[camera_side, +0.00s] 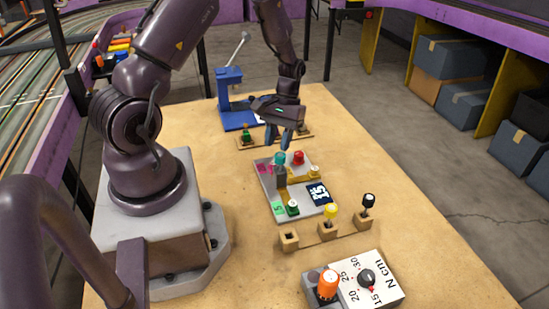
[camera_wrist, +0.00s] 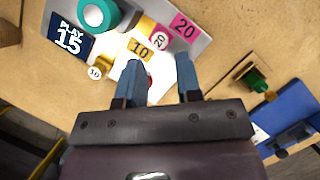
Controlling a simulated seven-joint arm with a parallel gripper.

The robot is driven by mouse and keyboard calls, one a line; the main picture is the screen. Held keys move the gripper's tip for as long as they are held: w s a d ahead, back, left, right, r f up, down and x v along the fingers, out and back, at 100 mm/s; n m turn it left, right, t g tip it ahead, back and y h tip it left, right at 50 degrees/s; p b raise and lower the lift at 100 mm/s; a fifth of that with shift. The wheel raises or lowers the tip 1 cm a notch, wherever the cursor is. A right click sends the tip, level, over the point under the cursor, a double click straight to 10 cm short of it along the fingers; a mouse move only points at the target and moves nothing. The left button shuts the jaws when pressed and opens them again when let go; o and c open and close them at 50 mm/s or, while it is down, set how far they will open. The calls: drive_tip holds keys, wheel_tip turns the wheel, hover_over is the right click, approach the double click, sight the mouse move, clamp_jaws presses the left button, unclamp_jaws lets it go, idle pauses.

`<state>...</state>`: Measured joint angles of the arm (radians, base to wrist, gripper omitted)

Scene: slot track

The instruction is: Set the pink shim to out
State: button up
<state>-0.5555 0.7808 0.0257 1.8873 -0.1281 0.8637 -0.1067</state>
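The pink shim (camera_wrist: 160,38) shows in the wrist view as a rounded pink piece with a white face marked 20, next to a flat pink 20 label (camera_wrist: 185,25) on the grey gauge plate (camera_wrist: 207,42). A teal knob (camera_wrist: 97,12) stands to its left; it also shows in the side view (camera_side: 280,158). A display (camera_wrist: 68,38) reads PLAY 15. My gripper (camera_wrist: 160,62) is open and empty, its two blue fingers apart. In the side view my gripper (camera_side: 279,136) hangs behind and above the teal knob, seemingly touching nothing. A red knob is partly hidden by a finger in the wrist view.
A yellow 10 label (camera_wrist: 140,47) and a round 10 piece (camera_wrist: 95,73) are close by. In the side view, a red knob (camera_side: 298,157) and a green knob (camera_side: 292,207) stand on the plate. A blue press (camera_side: 231,95) is behind; an orange-knobbed dial box (camera_side: 370,283) is in front.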

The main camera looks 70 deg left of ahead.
drive_tip(key=x, duration=0.5)
